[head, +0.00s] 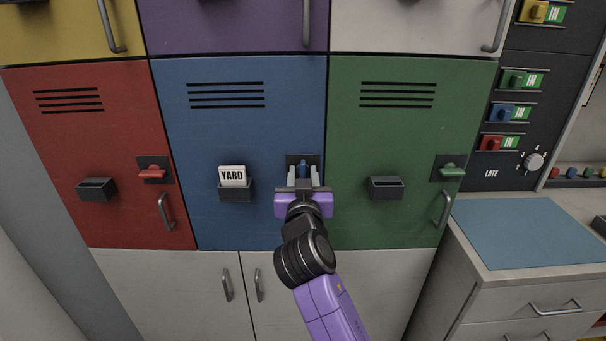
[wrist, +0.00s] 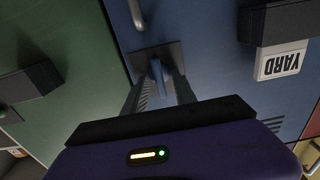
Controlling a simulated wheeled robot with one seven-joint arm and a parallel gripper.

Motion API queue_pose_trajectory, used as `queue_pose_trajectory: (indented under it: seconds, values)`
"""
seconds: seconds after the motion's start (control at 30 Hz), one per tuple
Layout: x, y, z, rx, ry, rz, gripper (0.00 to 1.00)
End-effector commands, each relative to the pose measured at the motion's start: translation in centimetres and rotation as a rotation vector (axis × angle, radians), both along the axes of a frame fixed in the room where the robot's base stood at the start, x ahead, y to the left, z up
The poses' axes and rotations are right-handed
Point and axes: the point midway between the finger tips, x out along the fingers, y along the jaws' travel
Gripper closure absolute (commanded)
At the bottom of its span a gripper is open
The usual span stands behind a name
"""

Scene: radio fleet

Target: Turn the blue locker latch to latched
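The blue locker (head: 205,130) is shut, in the middle of its row. Its blue latch handle (head: 302,166) sits on a dark plate at the door's right side and looks narrow and upright, partly hidden by my gripper. My gripper (head: 303,176) is open in front of it, one finger on each side of the handle. In the wrist view, the handle (wrist: 157,76) stands between the two fingers (wrist: 158,90), with a gap visible on both sides; I see no clear contact.
A bin with a white YARD card (head: 232,176) is left of the latch. The red latch (head: 152,173) and green latch (head: 452,172) have horizontal handles. A grey pull handle (wrist: 137,14) is close to the blue latch. A blue-topped drawer unit (head: 530,232) stands right.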

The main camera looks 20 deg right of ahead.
Motion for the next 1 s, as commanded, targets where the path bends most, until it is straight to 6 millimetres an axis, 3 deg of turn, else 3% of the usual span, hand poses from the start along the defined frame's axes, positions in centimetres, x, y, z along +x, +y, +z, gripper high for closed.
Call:
queue_pose_trajectory:
  seconds: [0.13, 0.3, 0.67, 1.0]
  values:
    - [-0.01, -0.01, 0.01, 0.000, 0.000, 0.000, 0.67]
    - [-0.03, 0.01, 0.02, 0.000, 0.000, 0.000, 1.00]
    - [-0.03, 0.02, 0.03, -0.014, 0.005, 0.000, 1.00]
    - [0.00, 0.15, 0.07, -0.175, 0.056, 0.001, 1.00]
